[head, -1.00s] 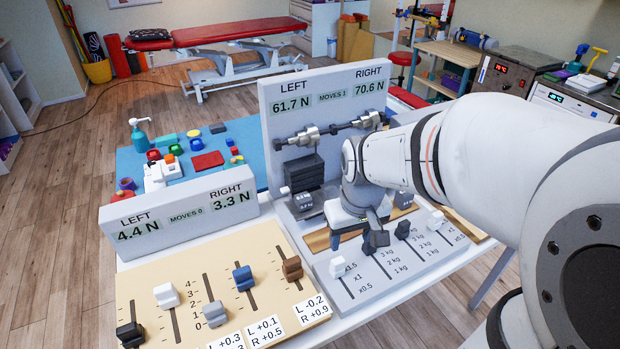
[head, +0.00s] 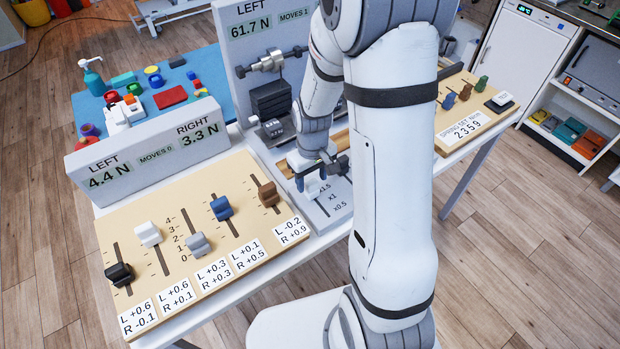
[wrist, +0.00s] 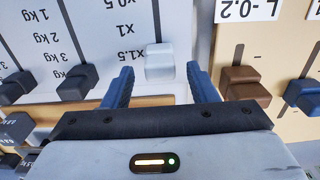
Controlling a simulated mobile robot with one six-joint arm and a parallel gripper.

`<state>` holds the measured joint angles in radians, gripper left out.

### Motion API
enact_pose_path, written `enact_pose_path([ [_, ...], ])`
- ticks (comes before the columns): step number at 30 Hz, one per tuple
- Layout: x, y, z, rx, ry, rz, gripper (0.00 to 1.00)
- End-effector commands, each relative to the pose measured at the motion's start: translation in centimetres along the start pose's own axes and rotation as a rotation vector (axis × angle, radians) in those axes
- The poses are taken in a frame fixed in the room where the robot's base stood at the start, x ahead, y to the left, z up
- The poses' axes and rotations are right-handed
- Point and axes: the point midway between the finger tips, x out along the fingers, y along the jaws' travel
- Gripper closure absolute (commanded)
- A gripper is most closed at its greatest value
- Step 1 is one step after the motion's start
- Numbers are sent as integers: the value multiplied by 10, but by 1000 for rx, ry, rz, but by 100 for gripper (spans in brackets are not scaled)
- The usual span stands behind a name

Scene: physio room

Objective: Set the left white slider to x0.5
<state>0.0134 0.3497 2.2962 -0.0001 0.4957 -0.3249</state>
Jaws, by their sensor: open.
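The left white slider (head: 312,189) sits at the x1.5 mark of its slot on the grey panel, partly hidden by my gripper in the head view. In the wrist view the white slider (wrist: 159,62) lies between my gripper's two blue fingers (wrist: 160,82), next to the printed x1.5. The x1 and x0.5 marks (head: 341,208) lie along the slot toward the panel's near edge. My gripper (head: 320,172) is open, with one finger on each side of the slider and a gap visible on both sides. Whether it touches the slider is not clear.
A brown slider (wrist: 243,84) on the wooden board stands close to one finger. Dark kg sliders (wrist: 77,82) stand on the other side. The wooden slider board (head: 150,290) is left of the panel. The upright display (head: 262,25) reads LEFT 61.7 N; my arm covers its right half.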

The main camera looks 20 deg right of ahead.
Motion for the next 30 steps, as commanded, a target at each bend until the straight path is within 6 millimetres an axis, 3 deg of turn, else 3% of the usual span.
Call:
enact_pose_path([
  [5,10,0,0,0,-1,0,47],
  [13,11,-1,0,-1,0,0,48],
  [30,10,-1,0,-1,0,0,95],
])
